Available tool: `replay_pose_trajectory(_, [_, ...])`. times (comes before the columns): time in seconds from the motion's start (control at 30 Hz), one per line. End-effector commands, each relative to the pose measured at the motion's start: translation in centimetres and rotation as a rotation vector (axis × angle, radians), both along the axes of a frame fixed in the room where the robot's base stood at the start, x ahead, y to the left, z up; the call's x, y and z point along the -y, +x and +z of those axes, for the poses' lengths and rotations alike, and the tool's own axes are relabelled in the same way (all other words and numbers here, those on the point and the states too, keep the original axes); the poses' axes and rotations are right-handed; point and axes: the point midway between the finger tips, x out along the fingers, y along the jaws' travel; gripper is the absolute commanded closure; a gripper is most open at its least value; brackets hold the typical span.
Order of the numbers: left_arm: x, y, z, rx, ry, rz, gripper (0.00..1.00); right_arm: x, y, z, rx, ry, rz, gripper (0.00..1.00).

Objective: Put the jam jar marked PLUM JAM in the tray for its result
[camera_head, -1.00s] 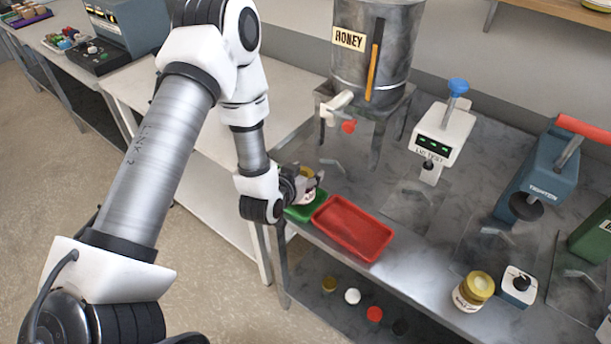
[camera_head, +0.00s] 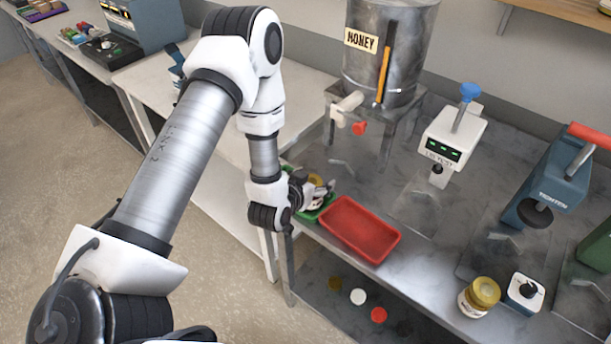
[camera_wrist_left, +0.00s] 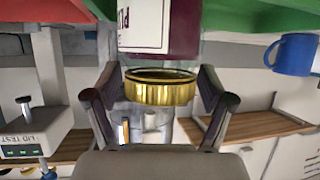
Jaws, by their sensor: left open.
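My left gripper (camera_head: 318,190) is at the green tray (camera_head: 328,211), on the near left edge of the metal bench. In the wrist view its two fingers (camera_wrist_left: 158,85) are open, one on each side of a jar's gold lid (camera_wrist_left: 160,92). The jar body (camera_wrist_left: 160,28) is dark with a pale label. Only part of the label's lettering shows, so I cannot read its name. The green tray also shows in the wrist view (camera_wrist_left: 255,18). The fingers largely hide the jar in the head view. My right gripper is out of view.
The red tray (camera_head: 360,230) sits right beside the green one. A honey tank (camera_head: 385,55), a lid tester (camera_head: 452,137) and a blue tightening press (camera_head: 548,185) stand behind. Another gold-lidded jar (camera_head: 478,297) and a small white dial box (camera_head: 525,291) are at the front right.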

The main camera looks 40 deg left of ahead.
Motion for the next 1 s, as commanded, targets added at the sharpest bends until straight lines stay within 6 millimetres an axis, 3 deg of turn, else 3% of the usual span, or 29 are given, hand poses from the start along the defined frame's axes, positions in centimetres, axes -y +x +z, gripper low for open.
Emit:
replay_pose_trajectory(0.2, [0.5,-4.7,1.7,-0.004,-0.005,0.002,0.18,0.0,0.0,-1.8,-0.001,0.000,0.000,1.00])
replay_pose_trajectory(0.37, [0.9,-8.3,4.9,-0.007,0.001,0.000,0.18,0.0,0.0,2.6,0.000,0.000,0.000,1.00])
replay_pose_trajectory(0.5, [1.0,-9.6,5.2,-0.005,0.001,-0.001,0.18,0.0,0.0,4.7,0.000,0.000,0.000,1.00])
replay_pose_trajectory(0.63, [1.2,-10.3,4.8,-0.015,-0.002,-0.004,0.18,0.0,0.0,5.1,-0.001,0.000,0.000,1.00])
replay_pose_trajectory(0.77, [3.1,-12.4,0.4,-0.215,-0.032,-0.049,0.18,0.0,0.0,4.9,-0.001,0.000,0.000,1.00])
replay_pose_trajectory(0.87, [5.3,-17.1,-5.0,-0.529,-0.066,-0.090,0.18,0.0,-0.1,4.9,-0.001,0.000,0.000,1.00])
replay_pose_trajectory(0.9, [6.0,-19.5,-6.7,-0.662,-0.075,-0.094,0.18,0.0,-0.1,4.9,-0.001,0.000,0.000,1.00])
replay_pose_trajectory(1.0, [7.0,-25.0,-9.4,-0.941,-0.084,-0.086,0.18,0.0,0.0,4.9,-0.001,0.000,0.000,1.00])
